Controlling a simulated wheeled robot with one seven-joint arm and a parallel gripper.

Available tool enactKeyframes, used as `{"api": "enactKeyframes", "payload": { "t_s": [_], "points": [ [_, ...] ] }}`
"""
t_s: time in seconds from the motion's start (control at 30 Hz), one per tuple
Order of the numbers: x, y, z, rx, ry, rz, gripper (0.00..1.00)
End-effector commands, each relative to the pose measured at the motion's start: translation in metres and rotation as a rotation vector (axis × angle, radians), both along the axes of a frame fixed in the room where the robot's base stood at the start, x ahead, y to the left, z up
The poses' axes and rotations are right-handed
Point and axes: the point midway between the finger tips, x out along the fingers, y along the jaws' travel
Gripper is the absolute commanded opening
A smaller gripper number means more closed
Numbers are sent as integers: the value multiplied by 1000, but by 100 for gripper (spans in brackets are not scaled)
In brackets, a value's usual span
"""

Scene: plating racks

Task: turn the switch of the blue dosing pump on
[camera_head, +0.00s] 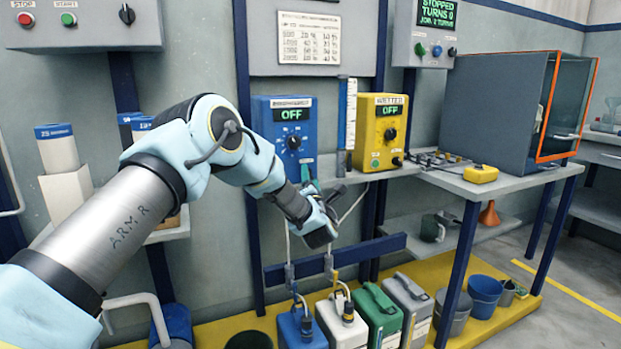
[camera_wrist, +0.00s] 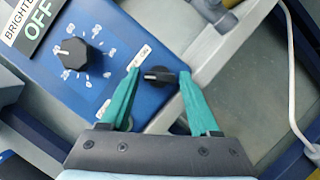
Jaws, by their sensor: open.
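A small black switch (camera_wrist: 160,80) sits near the pump's lower corner, beside a white label. My gripper (camera_wrist: 159,72) is open, its teal fingertips on either side of the switch. I cannot tell whether they touch it. In the head view my gripper (camera_head: 306,174) partly hides the pump's lower front.
A yellow pump (camera_head: 370,120), also reading OFF, stands to the right of the blue one. A grey shelf (camera_head: 345,172) runs under the pumps. Several canisters (camera_head: 382,310) with hoses stand below. A white hose (camera_wrist: 292,75) is at right in the wrist view.

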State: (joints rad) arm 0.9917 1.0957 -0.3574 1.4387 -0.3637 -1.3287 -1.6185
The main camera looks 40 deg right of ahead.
Motion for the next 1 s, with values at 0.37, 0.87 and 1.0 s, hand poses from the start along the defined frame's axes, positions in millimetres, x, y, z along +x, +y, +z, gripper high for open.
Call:
{"api": "enactKeyframes", "payload": {
  "t_s": [0.37,0.87,1.0],
  "points": [
    [1,-1,0,1,1,-1,54],
    [1,-1,0,1,1,-1,0],
    [1,-1,0,4,-1,0,0]
  ]
}}
